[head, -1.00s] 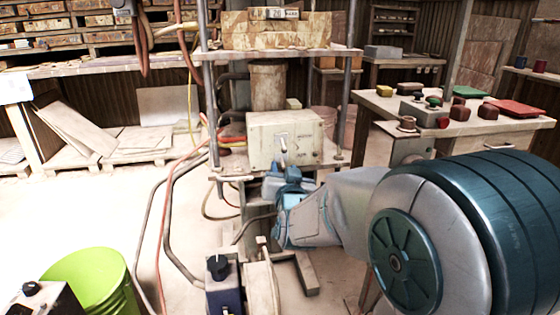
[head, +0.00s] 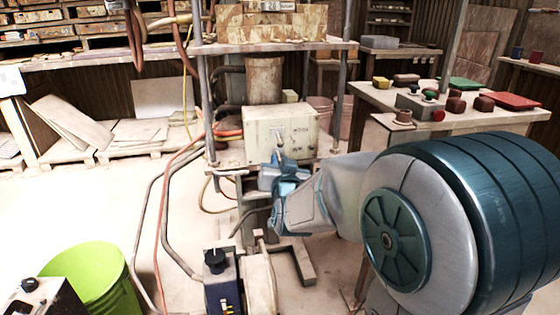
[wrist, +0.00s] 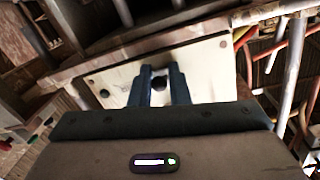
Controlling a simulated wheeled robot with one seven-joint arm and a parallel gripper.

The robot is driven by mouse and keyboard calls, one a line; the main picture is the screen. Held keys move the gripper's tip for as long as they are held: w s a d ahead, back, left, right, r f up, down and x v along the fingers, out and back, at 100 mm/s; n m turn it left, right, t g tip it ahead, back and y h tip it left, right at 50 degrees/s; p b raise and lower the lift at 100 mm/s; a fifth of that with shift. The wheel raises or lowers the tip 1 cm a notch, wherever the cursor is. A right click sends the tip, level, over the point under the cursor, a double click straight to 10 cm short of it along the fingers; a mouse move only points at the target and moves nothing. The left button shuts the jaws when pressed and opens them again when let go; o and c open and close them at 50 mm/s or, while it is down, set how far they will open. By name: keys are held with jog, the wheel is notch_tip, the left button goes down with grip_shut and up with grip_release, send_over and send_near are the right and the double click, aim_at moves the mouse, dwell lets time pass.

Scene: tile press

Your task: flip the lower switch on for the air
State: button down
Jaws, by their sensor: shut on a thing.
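A cream box (head: 297,131) is mounted on the press frame and has a switch lever (head: 279,143) on its front. My gripper (head: 279,156) reaches up to the lower part of this face, covering much of the lever. In the wrist view, my gripper (wrist: 161,82) has its two blue fingers closed around the dark round end of the lever (wrist: 160,83), in front of the cream box (wrist: 204,73). The lever's full tilt is hidden by the fingers. I cannot read any marking by the lever.
A blue box (head: 221,287) with a black knob stands low in front of the press. Hoses (head: 165,190) run down its left side. A table (head: 380,100) with a control box stands at the right. A green bucket (head: 88,278) is at lower left.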

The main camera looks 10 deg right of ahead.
jog(key=shift+s+r+g+p, duration=0.1)
jog(key=shift+r+g+p, duration=0.8)
jog(key=shift+p, duration=1.3)
jog(key=g+p, duration=0.1)
jog(key=p, duration=0.2)
jog(key=g+p, duration=0.1)
jog(key=p, duration=0.2)
jog(key=shift+r+g, duration=0.25)
jog(key=shift+g, duration=0.05)
jog(key=g+p, duration=0.1)
jog(key=p, duration=0.2)
jog(key=shift+r+p, duration=0.1)
jog(key=shift+p, duration=0.75)
jog(key=shift+g+p, duration=0.5)
jog(key=shift+p, duration=0.5)
jog(key=c, duration=1.4)
grip_release()
jog(key=shift+c, duration=0.2)
jog(key=shift+n, duration=0.3)
